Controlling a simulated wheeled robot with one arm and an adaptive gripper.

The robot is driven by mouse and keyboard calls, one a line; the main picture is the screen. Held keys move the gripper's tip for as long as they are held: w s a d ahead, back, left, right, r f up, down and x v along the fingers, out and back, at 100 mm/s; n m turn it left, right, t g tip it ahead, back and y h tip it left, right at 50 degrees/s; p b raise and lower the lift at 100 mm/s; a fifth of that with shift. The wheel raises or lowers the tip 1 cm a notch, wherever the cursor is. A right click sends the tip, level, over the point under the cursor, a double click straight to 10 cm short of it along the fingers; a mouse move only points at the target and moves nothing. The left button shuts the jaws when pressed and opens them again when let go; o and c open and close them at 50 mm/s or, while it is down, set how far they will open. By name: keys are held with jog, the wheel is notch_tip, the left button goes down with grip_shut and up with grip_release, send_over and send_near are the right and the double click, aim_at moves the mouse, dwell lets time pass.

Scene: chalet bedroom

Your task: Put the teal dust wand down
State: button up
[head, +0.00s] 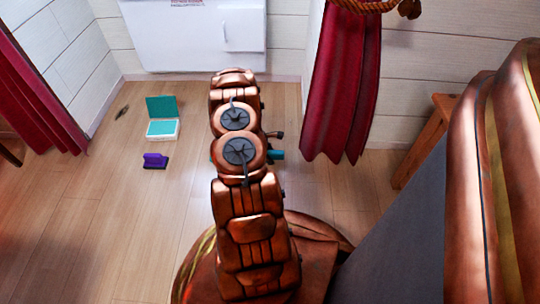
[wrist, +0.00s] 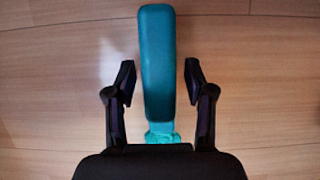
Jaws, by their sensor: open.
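The teal dust wand (wrist: 157,65) lies on the wooden floor in the wrist view, pointing away from my gripper. My gripper (wrist: 160,78) is open, with one finger on each side of the wand and a gap between each finger and it. The wand's near end is hidden under the gripper body. In the head view a teal end of the wand (head: 277,155) shows just right of my arm, which hides most of the rest. My gripper is hidden behind the arm in that view.
An open teal and white box (head: 162,129) and a purple brush-like object (head: 155,161) stand on the floor to the left. A small dark object (head: 122,112) lies near the wall. Red curtains (head: 342,85) hang at both sides. A wooden stool (head: 424,140) is at right.

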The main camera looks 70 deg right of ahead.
jog(key=p+v, duration=0.5)
jog(key=v, duration=0.7)
jog(key=w+a+r+m, duration=0.1)
jog(key=w+a+r, duration=0.4)
jog(key=a+r, duration=0.25)
jog(key=w+a+r, duration=0.5)
jog(key=a+r, duration=0.1)
jog(key=r, duration=0.3)
jog(key=a+r+m+t, duration=0.1)
jog(key=a+r, duration=0.9)
jog(key=a, duration=0.2)
jog(key=s+a+r+m+y, duration=0.1)
jog(key=s+a+r, duration=0.25)
jog(key=a, duration=0.35)
jog(key=s+a+r, duration=0.2)
jog(key=a+r, duration=0.3)
jog(key=a, duration=0.3)
jog(key=s+a+r+m, duration=0.1)
jog(key=s+a+r, duration=0.3)
jog(key=s+a, duration=0.7)
jog(key=s, duration=0.2)
jog(key=shift+s+a+y, duration=0.2)
jog(key=shift+s+y, duration=0.15)
jog(key=shift+y, duration=0.05)
jog(key=shift+r+p, duration=0.1)
jog(key=shift+p, duration=0.2)
